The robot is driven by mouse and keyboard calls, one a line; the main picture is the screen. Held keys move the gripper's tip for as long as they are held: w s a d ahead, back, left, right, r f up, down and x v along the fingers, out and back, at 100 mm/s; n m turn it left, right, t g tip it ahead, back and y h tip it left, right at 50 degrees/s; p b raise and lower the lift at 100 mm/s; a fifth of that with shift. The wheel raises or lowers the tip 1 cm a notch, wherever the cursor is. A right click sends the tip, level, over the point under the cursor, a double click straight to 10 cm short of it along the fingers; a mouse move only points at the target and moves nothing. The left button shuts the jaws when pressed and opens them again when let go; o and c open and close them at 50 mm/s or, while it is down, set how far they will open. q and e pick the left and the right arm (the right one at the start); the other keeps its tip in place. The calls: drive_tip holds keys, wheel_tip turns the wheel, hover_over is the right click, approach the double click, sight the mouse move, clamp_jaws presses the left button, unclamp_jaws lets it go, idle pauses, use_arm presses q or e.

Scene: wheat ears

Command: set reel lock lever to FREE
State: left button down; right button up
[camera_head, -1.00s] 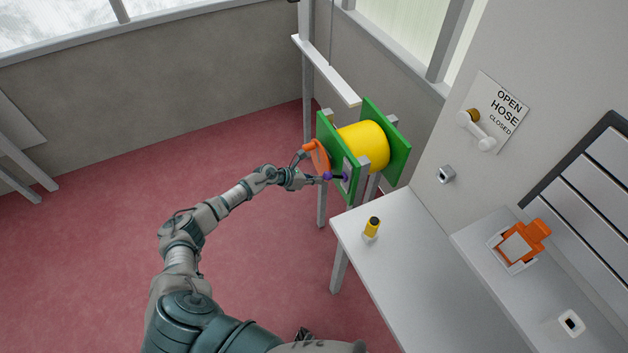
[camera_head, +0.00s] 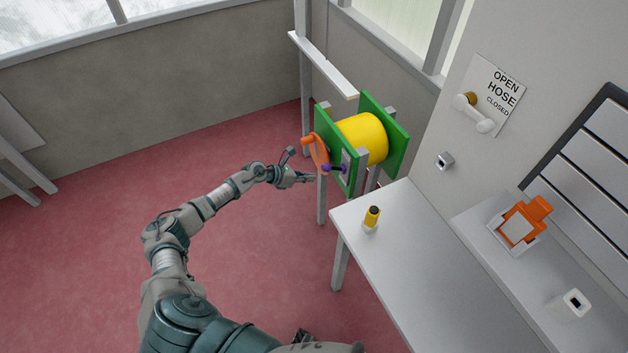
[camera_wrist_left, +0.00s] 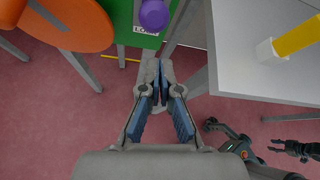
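The yellow reel (camera_head: 362,138) sits between green side plates (camera_head: 346,172). Its lock lever has a purple knob (camera_head: 326,168) and a dark arm reaching left from the near plate.
An orange disc (camera_head: 315,153) is beside the knob, close to my left gripper. A grey table (camera_head: 400,250) stands to the right, bearing a yellow-topped object (camera_head: 372,218). A hose lever (camera_head: 474,112) is on the wall. Red floor (camera_head: 100,240) is clear on the left.

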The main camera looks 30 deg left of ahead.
use_arm(q)
wheel_tip(320, 180, up, 6)
drive_tip(key=s+a, duration=0.1)
drive_tip(key=a, duration=0.1)
drive_tip(key=shift+s+a+f, duration=0.15)
drive_tip(key=shift+s+a, duration=0.15)
drive_tip(key=shift+s, duration=0.1)
